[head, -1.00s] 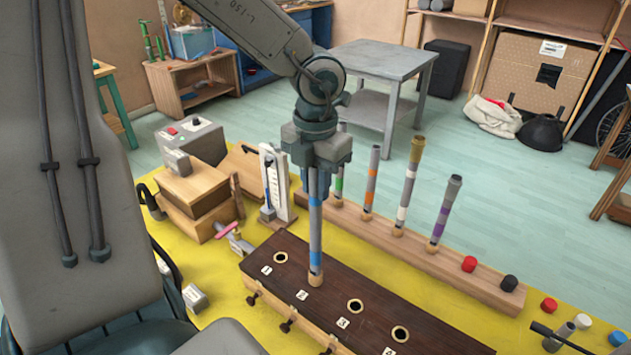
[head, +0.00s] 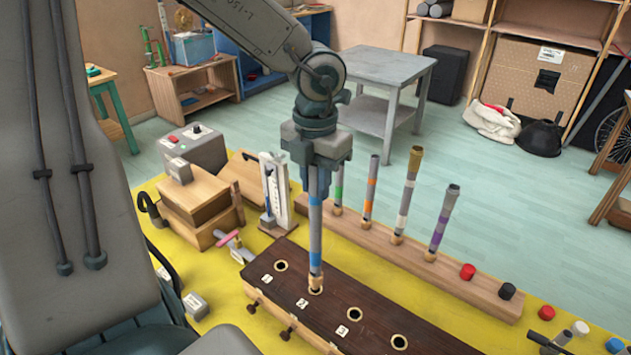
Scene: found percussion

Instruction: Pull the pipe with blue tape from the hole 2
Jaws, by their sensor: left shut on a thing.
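The grey pipe with blue tape (head: 315,237) stands upright at hole 2 of the dark wooden block (head: 375,313). Its brass-coloured lower end is at the rim of hole 2 (head: 316,291); I cannot tell how much of it is still inside. My left gripper (head: 317,168) points down from above and is shut on the pipe near its top. The fingertips hide part of the pipe's upper end. The number 2 label (head: 302,303) lies in front of that hole. My right gripper is not in view.
Hole 1 (head: 280,265), hole 3 (head: 355,313) and another hole (head: 399,341) look empty. Behind the block, a long wooden rack (head: 465,283) holds several upright taped pipes, close behind my gripper. Wooden boxes (head: 192,198) and a white gauge stand (head: 275,192) are to the left.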

